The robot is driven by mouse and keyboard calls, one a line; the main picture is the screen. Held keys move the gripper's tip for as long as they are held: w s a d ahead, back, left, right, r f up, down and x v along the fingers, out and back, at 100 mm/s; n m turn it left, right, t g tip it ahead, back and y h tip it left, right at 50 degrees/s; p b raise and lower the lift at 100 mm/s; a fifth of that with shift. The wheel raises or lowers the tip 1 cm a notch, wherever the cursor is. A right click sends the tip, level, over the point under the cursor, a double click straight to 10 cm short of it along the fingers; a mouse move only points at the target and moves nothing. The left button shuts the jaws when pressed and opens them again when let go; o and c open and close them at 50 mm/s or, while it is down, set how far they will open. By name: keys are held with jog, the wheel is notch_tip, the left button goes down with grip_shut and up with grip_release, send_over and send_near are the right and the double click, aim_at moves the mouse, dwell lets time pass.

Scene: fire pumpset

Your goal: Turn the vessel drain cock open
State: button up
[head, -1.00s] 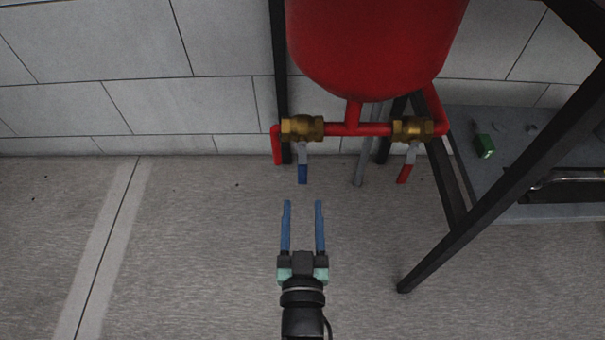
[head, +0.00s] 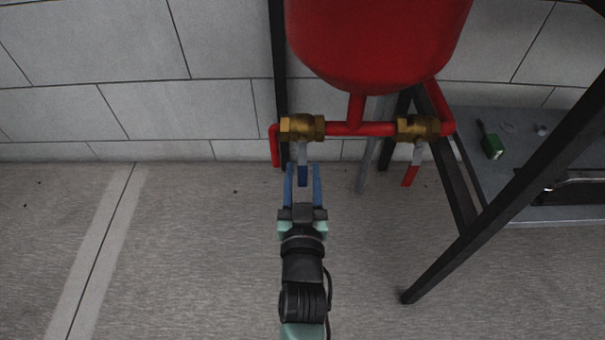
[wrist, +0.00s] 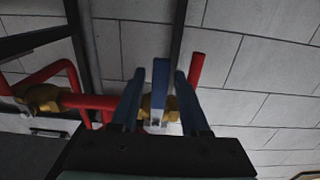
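The red vessel (head: 375,40) has a red pipe below it with two brass valves. The left brass valve (head: 301,127) has a blue-tipped lever (head: 302,174) hanging down. The right brass valve (head: 417,127) has a red-tipped lever (head: 411,174). My gripper (head: 303,170) is open, its two blue fingers on either side of the blue lever. In the wrist view the blue lever (wrist: 160,78) stands between the two fingers (wrist: 157,92), with visible gaps on both sides. Whether a finger touches it cannot be told. No label shows which valve is the drain cock.
A black frame leg (head: 440,272) stands on the floor to the right. A grey plate (head: 485,200) at right holds a green item (head: 492,146). The block wall (head: 120,60) is behind the pipes. The floor to the left is clear.

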grip_shut()
dwell(1.2)
